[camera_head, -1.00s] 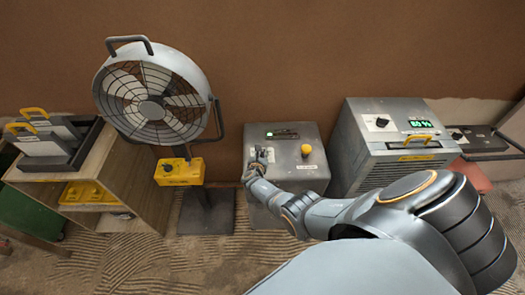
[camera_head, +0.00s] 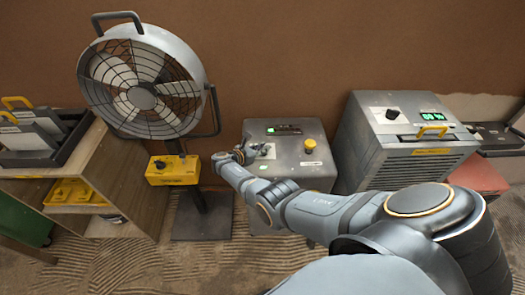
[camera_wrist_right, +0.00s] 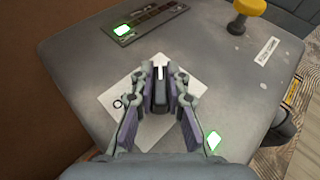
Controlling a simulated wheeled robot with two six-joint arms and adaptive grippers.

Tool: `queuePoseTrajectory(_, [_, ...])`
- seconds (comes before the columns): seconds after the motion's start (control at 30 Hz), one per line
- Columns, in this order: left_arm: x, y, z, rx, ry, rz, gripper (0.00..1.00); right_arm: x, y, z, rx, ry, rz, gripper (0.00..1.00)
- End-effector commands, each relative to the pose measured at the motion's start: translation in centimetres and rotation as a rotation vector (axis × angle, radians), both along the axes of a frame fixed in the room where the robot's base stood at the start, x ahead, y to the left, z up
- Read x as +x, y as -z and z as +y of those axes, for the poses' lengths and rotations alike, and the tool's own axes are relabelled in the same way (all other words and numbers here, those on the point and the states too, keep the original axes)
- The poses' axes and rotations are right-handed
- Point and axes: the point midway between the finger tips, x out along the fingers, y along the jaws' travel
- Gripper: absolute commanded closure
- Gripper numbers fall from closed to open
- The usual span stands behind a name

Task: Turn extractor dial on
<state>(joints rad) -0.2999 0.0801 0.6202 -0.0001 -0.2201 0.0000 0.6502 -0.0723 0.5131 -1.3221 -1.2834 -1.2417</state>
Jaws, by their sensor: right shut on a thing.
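The dark dial (camera_wrist_right: 159,92), with a pale pointer line, sits on a white plate (camera_wrist_right: 188,92) on top of a grey metal box (camera_head: 315,170). In the right wrist view the pointer line points roughly to the top of the picture, and a small ring mark shows on the plate to its left. My right gripper (camera_wrist_right: 158,98) is shut on the dial, one finger on each side. In the head view my right gripper (camera_head: 247,152) is at the box's left part and hides the dial. My left gripper is not in view.
The box also has a dark panel with a lit green light (camera_wrist_right: 122,30), another green light (camera_wrist_right: 212,141) and a yellow knob (camera_head: 309,145). A fan (camera_head: 143,88) stands left. A grey unit with a green display (camera_head: 433,115) stands right.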

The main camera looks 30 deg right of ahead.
Motion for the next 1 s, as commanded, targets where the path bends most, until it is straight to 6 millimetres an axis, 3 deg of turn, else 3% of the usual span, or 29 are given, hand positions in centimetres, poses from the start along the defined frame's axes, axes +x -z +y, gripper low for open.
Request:
queuePoseTrajectory(0.4, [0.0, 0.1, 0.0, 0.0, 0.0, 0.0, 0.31, 0.0, -0.1, 0.0, 0.0, 0.006, -0.001, 1.0])
queuePoseTrajectory(0.43, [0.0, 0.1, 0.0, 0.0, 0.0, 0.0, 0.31, 0.0, -0.1, 0.0, 0.0, 0.006, -0.001, 0.82])
queuePoseTrajectory(0.57, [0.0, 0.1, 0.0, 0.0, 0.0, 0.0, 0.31, 0.0, 0.0, 0.0, 0.0, 0.006, -0.001, 0.64])
queuePoseTrajectory(0.87, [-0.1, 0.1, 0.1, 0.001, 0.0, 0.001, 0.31, 0.0, 0.0, 0.1, 0.001, 0.005, 0.0, 0.63])
queuePoseTrajectory(1.0, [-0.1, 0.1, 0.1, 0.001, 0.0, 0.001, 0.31, -0.3, -0.5, 1.4, 0.002, 0.003, -0.002, 0.63])
